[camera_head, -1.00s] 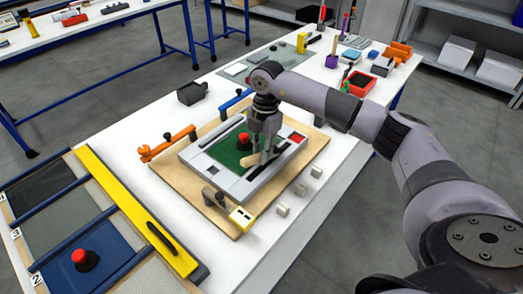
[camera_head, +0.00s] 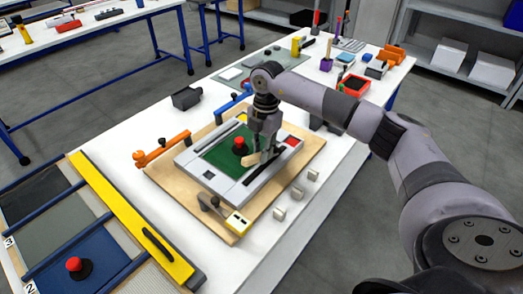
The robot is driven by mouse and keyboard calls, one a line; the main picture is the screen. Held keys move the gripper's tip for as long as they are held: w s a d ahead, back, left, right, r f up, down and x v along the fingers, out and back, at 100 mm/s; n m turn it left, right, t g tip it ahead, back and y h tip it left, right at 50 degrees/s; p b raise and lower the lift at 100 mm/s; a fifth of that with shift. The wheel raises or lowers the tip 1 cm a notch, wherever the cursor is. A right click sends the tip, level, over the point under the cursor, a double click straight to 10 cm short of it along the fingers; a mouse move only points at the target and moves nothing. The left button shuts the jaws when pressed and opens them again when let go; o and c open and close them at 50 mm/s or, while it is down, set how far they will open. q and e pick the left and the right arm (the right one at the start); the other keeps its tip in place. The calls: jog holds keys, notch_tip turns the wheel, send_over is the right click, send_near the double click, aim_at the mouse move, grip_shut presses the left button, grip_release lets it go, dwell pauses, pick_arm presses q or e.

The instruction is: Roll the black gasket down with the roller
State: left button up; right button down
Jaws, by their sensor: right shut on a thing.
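My right gripper (camera_head: 264,150) reaches in from the right over the light grey frame. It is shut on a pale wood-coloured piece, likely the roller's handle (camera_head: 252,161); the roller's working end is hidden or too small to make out. The grey frame (camera_head: 228,188) lies flat on a wooden board (camera_head: 180,196) and holds a green panel (camera_head: 222,155) with a red-topped knob (camera_head: 240,145) on it. A thin dark line edges the panel, but I cannot tell whether it is the black gasket. My left gripper is not in view.
Orange (camera_head: 160,150) and blue (camera_head: 232,102) clamps sit at the board's edges, with a yellow-ended clamp (camera_head: 232,219) in front. Several small pale blocks (camera_head: 296,192) stand right of the board. A yellow bar (camera_head: 135,215) borders the panels at left. A red bin (camera_head: 355,84) stands behind.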

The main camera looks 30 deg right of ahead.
jog(key=shift+s+f, duration=0.1)
jog(key=shift+f, duration=0.1)
dwell(1.0)
jog(key=shift+r, duration=0.2)
dwell(0.5)
jog(key=shift+w+d, duration=0.25)
jog(key=shift+d, duration=0.25)
jog(key=shift+w+d, duration=0.2)
jog(key=shift+d, duration=0.3)
jog(key=shift+s+f, duration=0.1)
jog(key=shift+f, duration=0.15)
dwell(0.9)
jog(key=shift+r+p, duration=0.2)
jog(key=shift+p, duration=0.2)
dwell(0.5)
jog(key=shift+d, duration=0.15)
jog(key=shift+w+d, duration=0.45)
jog(key=shift+d, duration=0.35)
jog(key=shift+r, duration=0.1)
